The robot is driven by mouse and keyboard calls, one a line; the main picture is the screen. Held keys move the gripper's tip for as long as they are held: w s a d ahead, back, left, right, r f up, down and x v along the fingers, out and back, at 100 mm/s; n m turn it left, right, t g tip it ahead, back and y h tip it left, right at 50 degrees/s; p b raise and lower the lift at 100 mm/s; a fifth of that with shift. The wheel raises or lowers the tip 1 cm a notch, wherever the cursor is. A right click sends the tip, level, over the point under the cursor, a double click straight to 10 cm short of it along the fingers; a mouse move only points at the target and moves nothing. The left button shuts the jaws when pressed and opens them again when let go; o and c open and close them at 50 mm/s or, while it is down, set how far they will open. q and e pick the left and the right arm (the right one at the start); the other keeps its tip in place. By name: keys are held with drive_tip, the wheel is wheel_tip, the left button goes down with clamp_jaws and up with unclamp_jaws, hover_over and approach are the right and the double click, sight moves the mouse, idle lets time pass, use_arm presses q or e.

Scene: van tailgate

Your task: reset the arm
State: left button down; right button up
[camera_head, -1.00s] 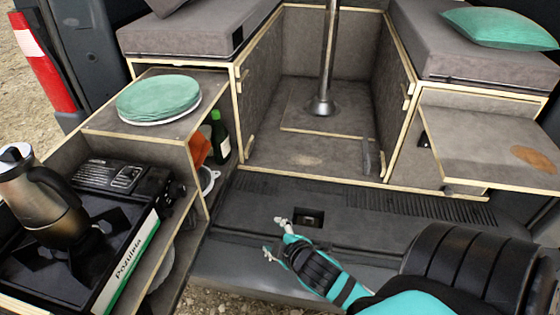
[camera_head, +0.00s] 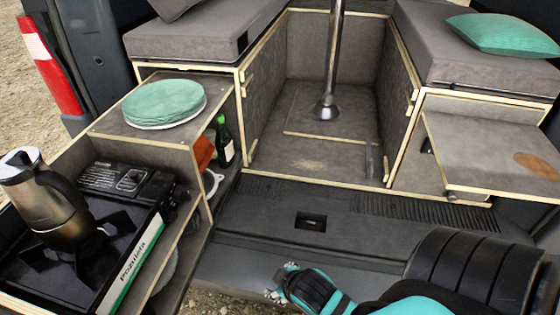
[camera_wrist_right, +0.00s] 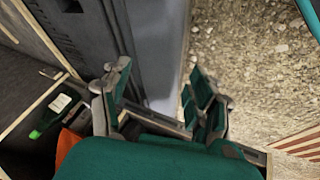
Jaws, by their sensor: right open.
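My right gripper (camera_head: 280,283) is in the lower middle of the head view, in front of the tailgate sill. Its arm comes in from the lower right. In the right wrist view the two fingers of my right gripper (camera_wrist_right: 158,85) stand well apart with nothing between them. Behind them are the dark sill edge and gravel. My left gripper is in neither view.
A pull-out stove (camera_head: 125,185) with a metal jug (camera_head: 45,205) stands at the left. A teal round cushion (camera_head: 165,100) lies on the cabinet top beside it. A side table (camera_head: 490,150) is at the right. A green bottle (camera_head: 224,142) stands in the left cabinet.

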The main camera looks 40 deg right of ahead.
drive_tip(key=s+a+f+g+y+p, duration=0.1)
drive_tip(key=s+f, duration=0.3)
drive_tip(key=f, duration=0.7)
drive_tip(key=s+f+g+p, duration=0.1)
drive_tip(key=s+f+g, duration=0.15)
drive_tip(key=f, duration=0.85)
drive_tip(key=s+f+m+g, duration=0.1)
drive_tip(key=s+f, duration=0.5)
drive_tip(key=s, duration=0.3)
drive_tip(key=s+f+m+p, duration=0.1)
drive_tip(key=s+f, duration=0.5)
drive_tip(key=s, duration=0.3)
drive_tip(key=shift+s+a+g, duration=0.35)
drive_tip(key=shift+s, duration=0.05)
